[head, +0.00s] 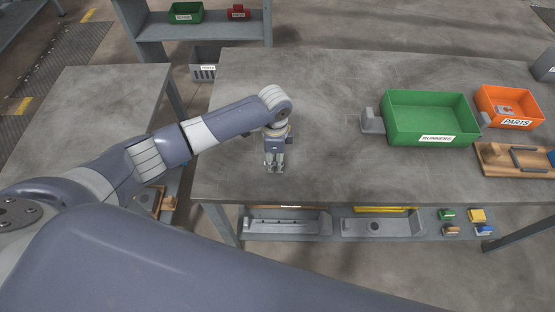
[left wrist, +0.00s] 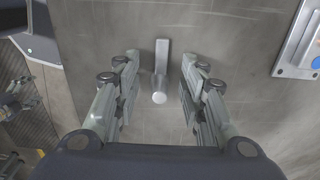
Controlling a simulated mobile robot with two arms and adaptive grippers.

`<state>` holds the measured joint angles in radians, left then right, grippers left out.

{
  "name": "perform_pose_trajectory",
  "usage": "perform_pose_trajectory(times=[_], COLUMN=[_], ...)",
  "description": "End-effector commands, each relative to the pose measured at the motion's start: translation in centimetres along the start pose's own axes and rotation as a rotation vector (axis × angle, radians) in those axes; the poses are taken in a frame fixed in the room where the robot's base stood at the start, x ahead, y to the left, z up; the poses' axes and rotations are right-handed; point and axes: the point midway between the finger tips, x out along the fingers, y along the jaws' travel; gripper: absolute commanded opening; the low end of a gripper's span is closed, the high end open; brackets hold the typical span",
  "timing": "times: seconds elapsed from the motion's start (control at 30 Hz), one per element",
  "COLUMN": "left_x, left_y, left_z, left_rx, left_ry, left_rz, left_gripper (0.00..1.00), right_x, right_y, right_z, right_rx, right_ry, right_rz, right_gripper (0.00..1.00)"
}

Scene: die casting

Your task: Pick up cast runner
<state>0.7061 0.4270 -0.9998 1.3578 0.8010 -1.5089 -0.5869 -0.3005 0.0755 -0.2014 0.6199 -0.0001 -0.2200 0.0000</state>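The cast runner (left wrist: 161,70) is a small grey metal piece with a narrow bar and a round end, lying on the grey table. In the left wrist view it sits between the two fingers of my left gripper (left wrist: 158,90), with gaps on both sides. My left gripper is open, and it also shows in the head view (head: 274,168), pointing down over the table near its front left part. In the head view the runner is mostly hidden by the gripper. My right gripper is not in view.
A green bin labelled RUNNERS (head: 430,118) stands on the table to the right. An orange PARTS bin (head: 508,107) holds a metal part, with a wooden fixture (head: 515,160) in front of it. The table between my left gripper and the green bin is clear.

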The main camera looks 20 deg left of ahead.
Motion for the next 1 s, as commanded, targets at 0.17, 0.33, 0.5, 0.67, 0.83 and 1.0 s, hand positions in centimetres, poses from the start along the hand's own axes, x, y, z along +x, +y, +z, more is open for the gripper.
perform_pose_trajectory(times=[0.17,0.33,0.5,0.67,0.83,1.0], left_x=[0.6,0.6,0.6,0.5,0.4,-0.4], left_y=[-0.1,0.0,0.0,0.0,-0.1,-0.1], left_z=[0.0,0.0,0.0,0.0,0.0,0.0], left_rx=[0.001,0.001,0.001,0.001,0.0,0.001], left_ry=[0.001,0.0,0.0,0.0,0.001,0.002], left_rz=[-0.002,-0.002,-0.002,-0.002,-0.002,-0.003], left_gripper=[0.38,0.27,0.0,0.0,0.0,0.0], right_x=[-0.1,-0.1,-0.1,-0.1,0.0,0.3], right_y=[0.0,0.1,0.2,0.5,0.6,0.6], right_z=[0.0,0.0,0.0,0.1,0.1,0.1], right_rx=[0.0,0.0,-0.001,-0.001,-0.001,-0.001], right_ry=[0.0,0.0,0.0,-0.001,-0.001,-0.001], right_rz=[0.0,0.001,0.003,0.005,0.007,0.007], right_gripper=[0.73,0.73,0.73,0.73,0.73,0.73])
